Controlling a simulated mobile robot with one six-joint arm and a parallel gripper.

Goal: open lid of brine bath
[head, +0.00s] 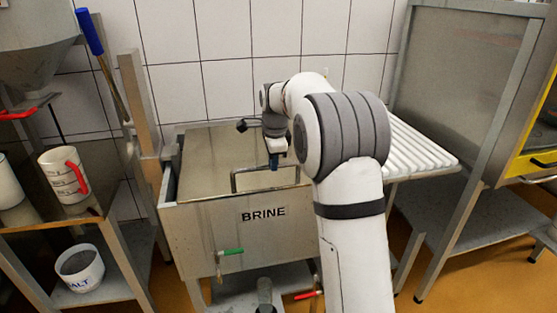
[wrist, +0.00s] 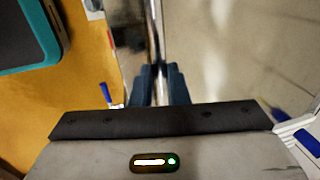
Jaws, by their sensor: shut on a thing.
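The steel brine bath (head: 240,235), marked BRINE, stands in the middle of the head view. Its flat steel lid (head: 205,150) lies over the top and looks level. A bar handle (head: 235,180) runs along the lid's front edge. My gripper (head: 274,164) reaches down to the handle from above. In the wrist view, its dark blue fingers (wrist: 158,88) are closed on the bar (wrist: 155,35), with the lid (wrist: 230,55) to the right. My arm hides the lid's right part in the head view.
A bench with a white jug (head: 62,175) stands left. A white slatted rack (head: 420,145) stands right. A tiled wall (head: 240,45) is close behind.

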